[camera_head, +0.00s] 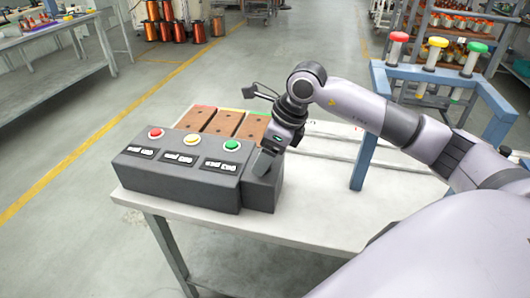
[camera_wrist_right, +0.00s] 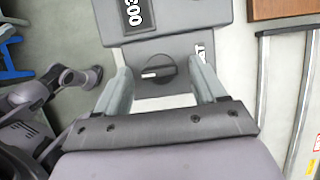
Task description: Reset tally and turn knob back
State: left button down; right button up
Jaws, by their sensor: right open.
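A dark grey control box (camera_head: 190,178) stands on the white table. Its top carries a red button (camera_head: 156,132), a yellow button (camera_head: 192,139) and a green button (camera_head: 232,145), each with a small counter display in front, such as the green one's display (camera_head: 219,165). The right wrist view shows part of a display (camera_wrist_right: 133,12) with digits beginning "003". A dark round knob (camera_wrist_right: 155,70) with a white mark sits on the box's lower side section. My right gripper (camera_wrist_right: 160,72) is open, its fingers on either side of the knob; contact cannot be told. The head view hides the knob behind this gripper (camera_head: 265,162).
Brown blocks (camera_head: 225,122) lie behind the box. A blue frame (camera_head: 440,72) with red, yellow and green topped posts stands at the right of the table (camera_head: 325,205). The tabletop right of the box is mostly clear below my right arm.

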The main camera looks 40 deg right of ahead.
jog(key=shift+a+f, duration=0.1)
jog(key=c, duration=1.1)
jog(key=shift+o, duration=0.2)
